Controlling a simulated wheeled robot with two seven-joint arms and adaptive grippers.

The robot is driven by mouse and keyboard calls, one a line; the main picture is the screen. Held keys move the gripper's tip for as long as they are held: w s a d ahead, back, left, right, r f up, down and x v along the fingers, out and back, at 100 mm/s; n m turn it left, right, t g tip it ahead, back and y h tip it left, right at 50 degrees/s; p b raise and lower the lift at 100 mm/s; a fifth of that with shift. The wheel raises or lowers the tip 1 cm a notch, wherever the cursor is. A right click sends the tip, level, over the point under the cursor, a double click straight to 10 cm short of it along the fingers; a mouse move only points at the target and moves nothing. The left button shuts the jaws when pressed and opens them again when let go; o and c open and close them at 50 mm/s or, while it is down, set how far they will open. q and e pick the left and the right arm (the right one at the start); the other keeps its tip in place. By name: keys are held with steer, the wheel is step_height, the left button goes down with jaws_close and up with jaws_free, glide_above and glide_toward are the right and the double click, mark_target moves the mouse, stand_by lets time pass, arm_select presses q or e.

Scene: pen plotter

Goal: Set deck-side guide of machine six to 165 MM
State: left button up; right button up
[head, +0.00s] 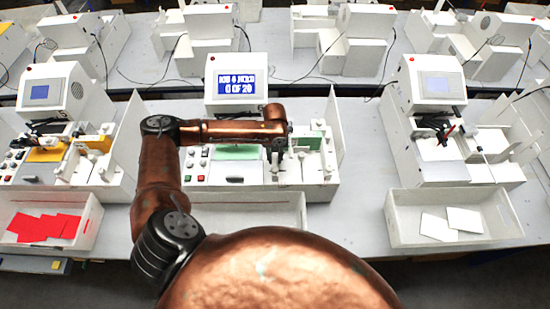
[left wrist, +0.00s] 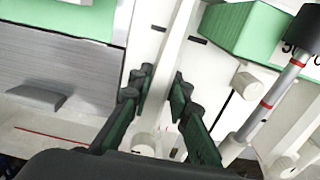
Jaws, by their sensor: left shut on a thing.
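The white plotter machine (head: 215,180) in the middle of the bench has a blue screen (head: 236,83) whose text seems to read job 6 and 0 of 20. My left gripper (head: 278,160) is over the right part of its deck. In the left wrist view, the dark green fingers (left wrist: 158,92) stand either side of a narrow white guide bar (left wrist: 172,45) and are shut on it. Short black marks show on the white deck beside the bar. Any millimetre value at the guide cannot be read. My right gripper is not in view.
A green block (left wrist: 245,32) and a silver rod (left wrist: 268,100) with red rings and a black end are close on the right. Other machines (head: 440,120) flank this one.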

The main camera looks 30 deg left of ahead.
arm_select(q)
jaws_close()
steer(key=shift+w+d+r+p, duration=0.2)
steer(key=shift+d+p, duration=0.2)
steer(key=shift+p, duration=0.2)
steer(key=shift+w+d+f, duration=0.15)
steer(key=shift+w, duration=0.05)
steer(key=o, duration=0.7)
jaws_free()
steer(key=shift+o, duration=0.2)
steer(key=shift+s+f, duration=0.1)
